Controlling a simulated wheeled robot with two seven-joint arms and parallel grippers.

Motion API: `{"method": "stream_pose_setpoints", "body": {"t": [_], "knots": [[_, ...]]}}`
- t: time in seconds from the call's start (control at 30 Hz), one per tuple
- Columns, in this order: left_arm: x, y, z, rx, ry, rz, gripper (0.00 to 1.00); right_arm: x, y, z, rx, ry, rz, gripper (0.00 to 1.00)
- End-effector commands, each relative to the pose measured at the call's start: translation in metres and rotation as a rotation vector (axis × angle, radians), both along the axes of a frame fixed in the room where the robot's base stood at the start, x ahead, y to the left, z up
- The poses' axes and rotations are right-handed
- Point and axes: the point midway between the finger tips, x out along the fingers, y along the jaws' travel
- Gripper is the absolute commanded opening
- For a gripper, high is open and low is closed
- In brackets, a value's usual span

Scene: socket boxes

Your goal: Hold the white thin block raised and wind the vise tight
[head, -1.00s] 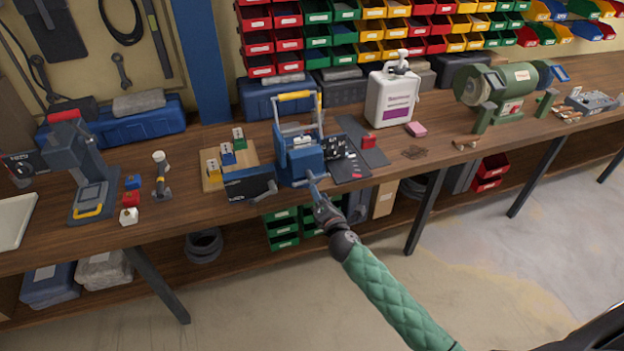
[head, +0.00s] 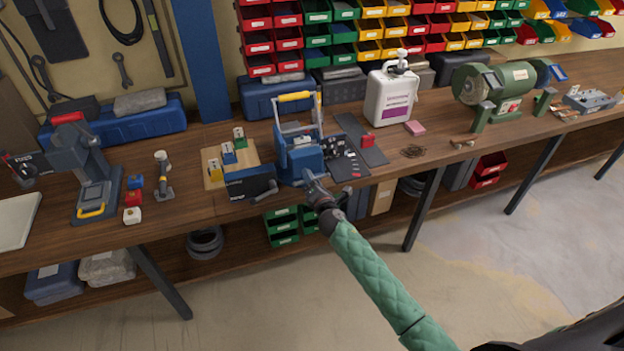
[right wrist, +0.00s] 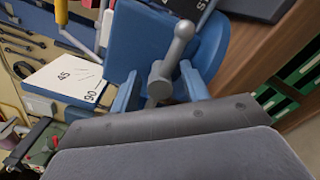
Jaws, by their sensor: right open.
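A blue vise-like device (head: 299,164) with a grey frame and a yellow top grip stands at the table's front edge. In the right wrist view its blue body (right wrist: 205,45) carries a grey crank handle (right wrist: 170,62). My right gripper (head: 313,182) is at its front. In the right wrist view the open blue fingers (right wrist: 160,88) stand on either side of the handle's lower end; contact is unclear. A small white block (head: 131,216) lies at the left, beside a red and a blue one; its thickness is hard to tell. My left gripper is not in view.
A wooden board (head: 213,182) with coloured blocks and a black-fronted unit (head: 250,188) with a crank stand left of the device. A dark mat (head: 362,138) lies right of it. A white jug (head: 391,98) and a green grinder (head: 490,88) stand farther right.

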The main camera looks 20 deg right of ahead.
Motion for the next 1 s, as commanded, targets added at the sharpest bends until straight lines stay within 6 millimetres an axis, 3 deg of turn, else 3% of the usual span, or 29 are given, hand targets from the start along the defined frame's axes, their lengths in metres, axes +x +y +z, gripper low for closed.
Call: {"method": "stream_pose_setpoints", "body": {"t": [0.07,0.3,1.0], "knots": [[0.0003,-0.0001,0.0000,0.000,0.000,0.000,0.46,-0.0002,0.0001,-0.0001,0.000,0.000,0.000,0.46],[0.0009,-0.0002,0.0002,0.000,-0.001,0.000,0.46,-0.0003,0.0001,-0.0001,0.000,0.000,0.000,0.02],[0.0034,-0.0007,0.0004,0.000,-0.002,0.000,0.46,-0.0004,-0.0002,-0.0002,0.019,0.001,0.000,0.02]]}}
